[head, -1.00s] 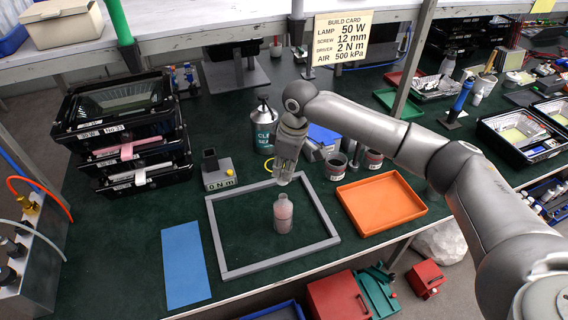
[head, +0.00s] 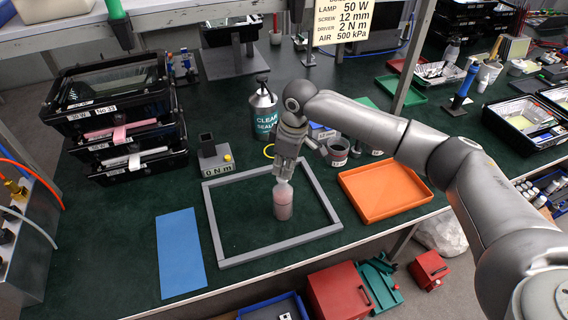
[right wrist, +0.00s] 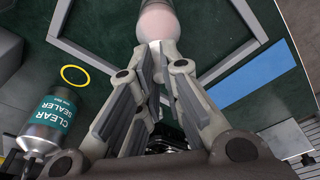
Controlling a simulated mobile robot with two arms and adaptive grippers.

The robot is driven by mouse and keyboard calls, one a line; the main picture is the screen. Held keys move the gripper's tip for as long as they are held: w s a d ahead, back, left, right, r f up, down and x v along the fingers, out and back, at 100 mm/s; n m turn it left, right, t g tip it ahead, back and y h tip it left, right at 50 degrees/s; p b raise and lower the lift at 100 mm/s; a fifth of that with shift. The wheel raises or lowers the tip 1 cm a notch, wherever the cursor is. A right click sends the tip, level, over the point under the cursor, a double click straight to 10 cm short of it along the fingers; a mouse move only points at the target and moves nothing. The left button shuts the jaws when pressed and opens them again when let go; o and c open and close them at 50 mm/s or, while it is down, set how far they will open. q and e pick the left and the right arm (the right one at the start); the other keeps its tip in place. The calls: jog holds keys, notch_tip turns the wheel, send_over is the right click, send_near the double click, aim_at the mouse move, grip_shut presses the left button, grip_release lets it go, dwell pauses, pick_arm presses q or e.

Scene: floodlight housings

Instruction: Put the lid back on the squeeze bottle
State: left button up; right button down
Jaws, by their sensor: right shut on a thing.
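The squeeze bottle (head: 283,204), clear with pinkish contents, stands upright inside the grey square frame on the bench. It also shows at the top of the right wrist view (right wrist: 157,22). My right gripper (head: 285,176) points down directly over the bottle's top. Its fingers (right wrist: 155,50) are closed on a small pale piece, which looks like the lid (right wrist: 155,46). The fingers hide most of it. It is at the bottle's neck; I cannot tell whether it is seated. My left gripper is not in view.
The grey frame (head: 212,232) surrounds the bottle. An orange tray (head: 385,190) lies to the right, a blue mat (head: 181,252) to the left. A clear sealer can (head: 263,112), a yellow ring (head: 268,151) and a grey cup (head: 337,152) stand behind. Stacked black bins (head: 120,120) are at left.

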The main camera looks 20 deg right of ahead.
jog(key=shift+r+p, duration=0.1)
jog(key=shift+p, duration=0.9)
dwell(1.1)
jog(key=shift+f+p, duration=0.2)
jog(key=shift+p, duration=0.45)
dwell(0.8)
jog(key=shift+p, duration=0.5)
dwell(0.4)
dwell(0.4)
jog(key=c, duration=1.5)
grip_release()
jog(key=o, duration=0.5)
jog(key=shift+c, duration=0.2)
